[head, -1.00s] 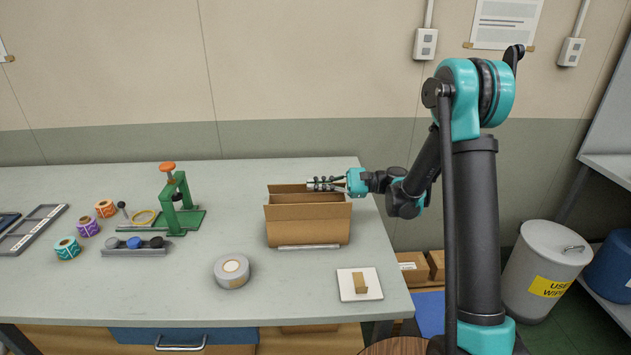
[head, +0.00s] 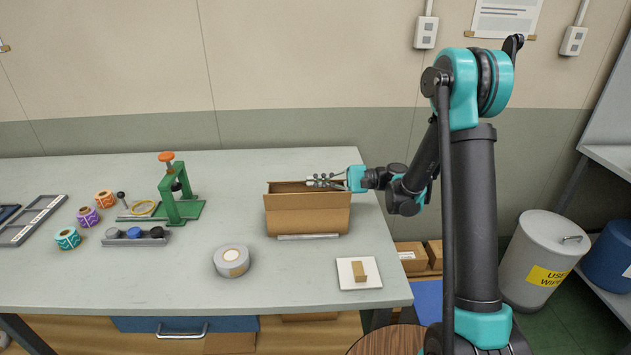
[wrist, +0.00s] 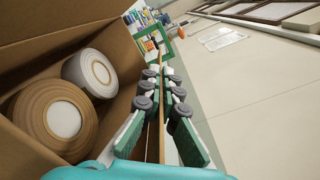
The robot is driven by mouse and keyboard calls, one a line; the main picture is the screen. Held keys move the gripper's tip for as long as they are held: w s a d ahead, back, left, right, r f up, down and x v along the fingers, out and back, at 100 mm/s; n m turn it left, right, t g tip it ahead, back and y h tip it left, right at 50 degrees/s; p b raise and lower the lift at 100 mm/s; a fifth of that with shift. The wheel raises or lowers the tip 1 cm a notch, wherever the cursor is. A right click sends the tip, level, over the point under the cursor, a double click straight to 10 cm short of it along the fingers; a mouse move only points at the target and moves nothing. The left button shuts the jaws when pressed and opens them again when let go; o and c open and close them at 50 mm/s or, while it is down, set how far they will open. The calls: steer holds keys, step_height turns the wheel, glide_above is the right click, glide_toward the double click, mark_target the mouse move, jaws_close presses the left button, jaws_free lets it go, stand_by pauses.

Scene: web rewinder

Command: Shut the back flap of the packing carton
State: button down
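The brown packing carton (head: 307,222) stands on the bench with its top open. Its back flap (head: 284,187) stands up along the far side; in the wrist view the flap (wrist: 162,138) shows edge-on as a thin strip. My gripper (head: 314,181) is at the carton's back right, over the flap's edge. In the wrist view my gripper's (wrist: 162,85) two green-padded fingers stand on either side of the flap, with a visible gap on both sides. Inside the carton are a brown roll (wrist: 66,119) and a paler roll (wrist: 95,72).
A grey tape roll (head: 231,261) and a white pad with a small block (head: 372,279) lie in front of the carton. A green stand (head: 181,203) is to its left. The bench between is clear. The wall is behind.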

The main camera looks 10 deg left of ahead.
steer(key=c, duration=1.8)
jaws_free()
steer(key=v, duration=1.2)
steer(key=shift+d, duration=0.1)
